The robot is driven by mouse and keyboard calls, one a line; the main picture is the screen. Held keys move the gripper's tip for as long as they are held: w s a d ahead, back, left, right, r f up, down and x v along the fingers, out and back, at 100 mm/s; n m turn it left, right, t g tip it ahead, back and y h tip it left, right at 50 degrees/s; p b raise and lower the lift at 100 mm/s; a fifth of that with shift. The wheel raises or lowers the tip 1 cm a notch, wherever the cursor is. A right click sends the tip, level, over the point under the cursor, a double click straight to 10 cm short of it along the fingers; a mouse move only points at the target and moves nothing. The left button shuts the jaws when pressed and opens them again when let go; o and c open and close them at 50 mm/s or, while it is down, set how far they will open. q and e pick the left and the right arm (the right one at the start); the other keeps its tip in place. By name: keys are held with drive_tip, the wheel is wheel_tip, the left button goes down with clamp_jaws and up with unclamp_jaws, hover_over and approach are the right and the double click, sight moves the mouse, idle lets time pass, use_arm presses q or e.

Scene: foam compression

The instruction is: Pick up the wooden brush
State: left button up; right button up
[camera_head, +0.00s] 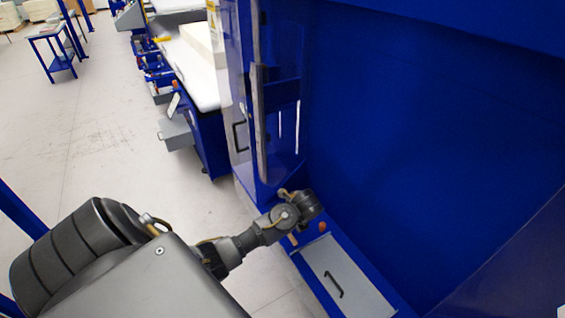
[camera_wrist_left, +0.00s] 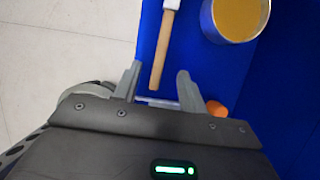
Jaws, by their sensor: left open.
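The wooden brush (camera_wrist_left: 163,52) lies on the blue surface in the left wrist view. Its handle points toward my gripper, and its pale head is at the top edge of the picture, partly cut off. My left gripper (camera_wrist_left: 159,80) is open, with one finger on each side of the handle's end. Neither finger visibly touches the handle, and I cannot tell the height gap. In the head view my left gripper (camera_head: 303,206) is over the blue ledge, and the brush is not clearly seen there. My right gripper is not in view.
A round pot with yellow-brown contents (camera_wrist_left: 238,17) stands right of the brush. An orange knob (camera_wrist_left: 216,107) is by the right finger. The blue machine wall (camera_head: 430,130) rises on the right, and a grey panel with a black handle (camera_head: 350,285) lies in front. Open floor is left.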

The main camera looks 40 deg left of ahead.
use_arm(q)
drive_tip(key=shift+x, duration=0.8)
drive_tip(key=shift+a+f+p, duration=0.15)
drive_tip(key=shift+f+p, duration=0.2)
drive_tip(key=p+x, duration=0.1)
drive_tip(key=x, duration=0.3)
drive_tip(key=shift+w+f, duration=0.15)
clamp_jaws()
